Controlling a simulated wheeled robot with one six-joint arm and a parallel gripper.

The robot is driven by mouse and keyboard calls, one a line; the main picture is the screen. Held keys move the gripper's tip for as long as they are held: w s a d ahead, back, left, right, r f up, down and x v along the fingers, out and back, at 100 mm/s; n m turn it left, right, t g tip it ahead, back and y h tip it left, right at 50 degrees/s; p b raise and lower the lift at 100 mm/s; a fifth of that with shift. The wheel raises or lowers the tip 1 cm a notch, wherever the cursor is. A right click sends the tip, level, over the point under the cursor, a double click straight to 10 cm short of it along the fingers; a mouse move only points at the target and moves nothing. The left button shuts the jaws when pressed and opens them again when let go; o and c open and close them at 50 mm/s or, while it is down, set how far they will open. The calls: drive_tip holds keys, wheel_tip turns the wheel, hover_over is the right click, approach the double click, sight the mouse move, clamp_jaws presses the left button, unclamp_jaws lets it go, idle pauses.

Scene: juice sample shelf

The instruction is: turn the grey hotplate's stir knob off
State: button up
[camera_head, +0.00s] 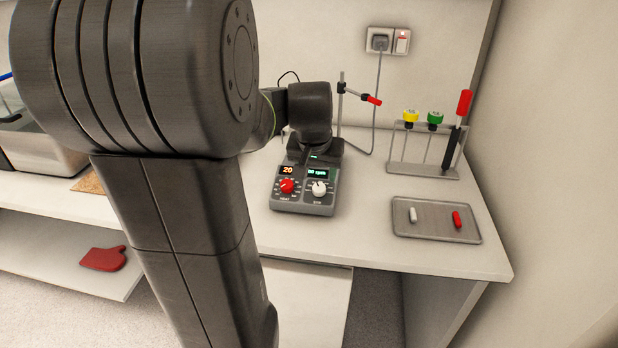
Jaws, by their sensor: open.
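The grey hotplate (303,207) stands on the white bench, below and beyond my wrist. Its white stir knob (319,188) is at the right of the front panel, under a lit green display (318,173) showing an rpm figure too small to read surely. A red heat knob (287,186) sits to its left, under an orange display reading about 20. My gripper (313,152) is a dark shape under the wrist, over the back of the hotplate, mostly hidden and hard to tell from the dark plate. It is open and apart from the stir knob, which is unobstructed.
A stand with a red-tipped clamp (372,99) rises behind the hotplate. A tube rack (421,170) and a grey tray (436,231) with a white and a red piece are to the right. A wall socket (379,42) feeds a cable. Bench between hotplate and tray is clear.

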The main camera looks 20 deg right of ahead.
sight(319, 187)
drive_tip(key=x, duration=0.6)
drive_tip(key=shift+f, duration=0.2)
drive_tip(key=c, duration=1)
